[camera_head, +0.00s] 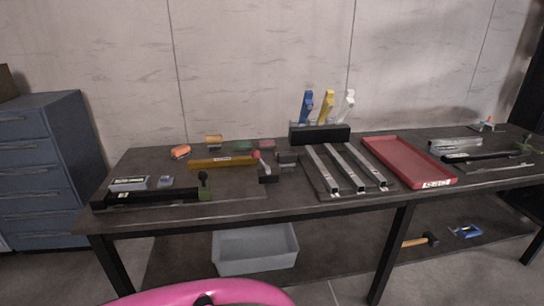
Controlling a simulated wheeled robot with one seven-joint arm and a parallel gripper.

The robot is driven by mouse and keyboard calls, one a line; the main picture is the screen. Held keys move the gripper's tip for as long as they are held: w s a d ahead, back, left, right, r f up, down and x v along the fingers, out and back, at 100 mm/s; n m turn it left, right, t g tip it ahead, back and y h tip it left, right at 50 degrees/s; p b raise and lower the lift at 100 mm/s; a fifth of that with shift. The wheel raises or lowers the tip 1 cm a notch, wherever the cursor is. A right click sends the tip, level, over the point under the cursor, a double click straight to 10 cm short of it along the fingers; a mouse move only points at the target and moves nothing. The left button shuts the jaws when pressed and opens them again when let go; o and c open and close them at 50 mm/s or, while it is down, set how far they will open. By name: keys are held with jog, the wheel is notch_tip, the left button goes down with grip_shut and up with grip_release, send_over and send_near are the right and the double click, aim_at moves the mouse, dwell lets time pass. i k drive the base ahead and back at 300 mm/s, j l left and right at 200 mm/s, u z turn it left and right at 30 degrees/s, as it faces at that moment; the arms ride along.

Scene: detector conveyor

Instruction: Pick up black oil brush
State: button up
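I cannot tell for sure which thing is the black oil brush. Small black pieces lie at the middle of the table: a dark block (287,159) and a black piece (268,174) below the red end of a yellow bar. A long black tool (150,198) with an upright knob lies along the front left edge. Another thin black tool (478,157) lies at the far right. My gripper is not in view.
The dark table (235,205) holds a yellow bar (222,162), metal rails (345,169), a red tray (408,161) and a black rack (319,136) with blue, yellow and white tools. A grey bin (255,263) and hammer (421,240) sit below. A blue cabinet (42,165) stands left.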

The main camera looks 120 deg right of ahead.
aim_at(287, 161)
jog(key=k+u, duration=0.4)
jog(key=z, duration=0.6)
jog(key=l+z, duration=0.15)
jog(key=z, duration=0.5)
jog(key=l+z, duration=0.1)
jog(key=z, duration=0.5)
jog(key=l+z, duration=0.1)
jog(key=z, duration=1.1)
jog(key=l+z, duration=0.1)
jog(key=z, duration=0.55)
jog(key=i+z, duration=0.1)
jog(key=z, duration=1.1)
